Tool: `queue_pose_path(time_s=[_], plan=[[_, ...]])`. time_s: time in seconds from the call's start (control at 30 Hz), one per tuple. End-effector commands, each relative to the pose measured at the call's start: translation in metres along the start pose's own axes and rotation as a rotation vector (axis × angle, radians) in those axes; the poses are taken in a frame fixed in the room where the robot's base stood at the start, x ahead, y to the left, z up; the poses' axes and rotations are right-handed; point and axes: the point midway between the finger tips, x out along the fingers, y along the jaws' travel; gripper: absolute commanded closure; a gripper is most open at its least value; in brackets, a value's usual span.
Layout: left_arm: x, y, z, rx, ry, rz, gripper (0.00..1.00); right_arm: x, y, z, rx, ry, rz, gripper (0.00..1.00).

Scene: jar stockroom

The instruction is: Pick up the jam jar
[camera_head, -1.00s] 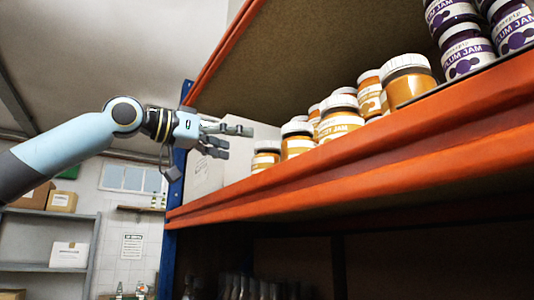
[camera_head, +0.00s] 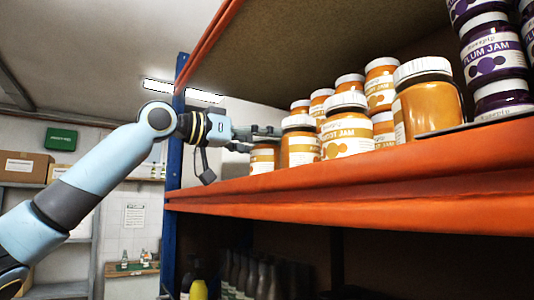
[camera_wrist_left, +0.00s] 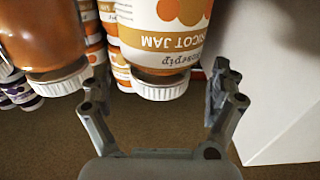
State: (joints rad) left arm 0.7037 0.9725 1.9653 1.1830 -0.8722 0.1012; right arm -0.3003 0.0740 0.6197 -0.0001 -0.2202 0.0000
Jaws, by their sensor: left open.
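Several amber apricot jam jars with white lids stand on the orange-edged shelf. The leftmost jar (camera_head: 262,160) is partly covered by my left gripper (camera_head: 262,138), which reaches in from the left at lid height. In the left wrist view, upside down, an apricot jam jar (camera_wrist_left: 165,35) with a white lid shows between the spread fingers of the left gripper (camera_wrist_left: 162,95). The gripper is open and empty; whether a finger touches the jar cannot be told. My right gripper is not in view.
The shelf's orange front beam (camera_head: 350,185) runs below the jars, with a blue upright (camera_head: 174,190) at the left end. A neighbouring jar (camera_head: 300,143) stands close on the right. A white box (camera_wrist_left: 285,80) is on the other side. Plum jars (camera_head: 490,55) are stacked at right.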

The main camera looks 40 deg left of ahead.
Motion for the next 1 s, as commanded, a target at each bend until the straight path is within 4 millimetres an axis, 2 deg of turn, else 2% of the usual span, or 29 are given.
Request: queue_pose_path(time_s=[0.1, 0.77, 1.0], plan=[[-0.0002, -0.0001, 0.0004, 0.000, 0.000, 0.000, 0.09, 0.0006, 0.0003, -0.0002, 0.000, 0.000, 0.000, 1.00], [-0.0003, 0.0002, 0.0005, -0.001, -0.001, 0.001, 0.95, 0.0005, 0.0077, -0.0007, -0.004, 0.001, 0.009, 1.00], [-0.0003, 0.0004, -0.0002, -0.002, 0.000, 0.002, 0.98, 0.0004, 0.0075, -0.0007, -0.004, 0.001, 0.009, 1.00]])
